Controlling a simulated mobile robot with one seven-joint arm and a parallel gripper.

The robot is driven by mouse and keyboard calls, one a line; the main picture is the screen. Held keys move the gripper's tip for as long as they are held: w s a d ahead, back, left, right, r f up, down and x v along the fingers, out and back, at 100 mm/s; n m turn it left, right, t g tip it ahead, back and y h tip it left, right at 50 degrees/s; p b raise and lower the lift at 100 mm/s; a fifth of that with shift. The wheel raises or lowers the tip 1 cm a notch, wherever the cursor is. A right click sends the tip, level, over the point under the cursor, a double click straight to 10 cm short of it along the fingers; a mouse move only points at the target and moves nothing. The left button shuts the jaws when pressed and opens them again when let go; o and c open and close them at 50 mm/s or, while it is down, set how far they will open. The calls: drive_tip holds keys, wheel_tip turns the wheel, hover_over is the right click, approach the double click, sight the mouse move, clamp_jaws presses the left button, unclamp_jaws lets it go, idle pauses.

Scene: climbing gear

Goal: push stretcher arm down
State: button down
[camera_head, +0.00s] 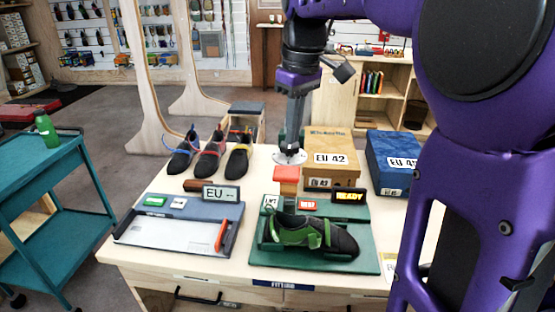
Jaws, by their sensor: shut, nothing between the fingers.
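The shoe stretcher has a green base (370,262) on the front right of the table. A black and green climbing shoe (312,236) lies on it, toe to the right. Behind the shoe stands an upright piece with a red top (287,173), which appears to be the stretcher arm. A small display (349,196) on the stretcher reads "READY". My gripper (290,152) points down just above and behind the red top, shut and empty. A pale disc (289,157) shows at its tip. I cannot tell whether the gripper touches the red top.
A tan EU 42 box (332,152) stands close right of my gripper, with a blue box (393,155) beyond it. Several shoes (208,155) stand to the left. A foot-measuring tray (170,234) lies front left. My purple arm hides the table's right side.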

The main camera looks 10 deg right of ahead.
sight(288, 172)
drive_tip(key=shift+w+a+f+b, duration=0.15)
drive_tip(key=shift+f+b, duration=0.3)
drive_tip(key=shift+f, duration=1.3)
drive_tip(key=shift+w+a+f+b, duration=0.15)
drive_tip(key=shift+f+b, duration=0.3)
drive_tip(key=shift+f, duration=1.3)
drive_tip(key=shift+d, duration=0.1)
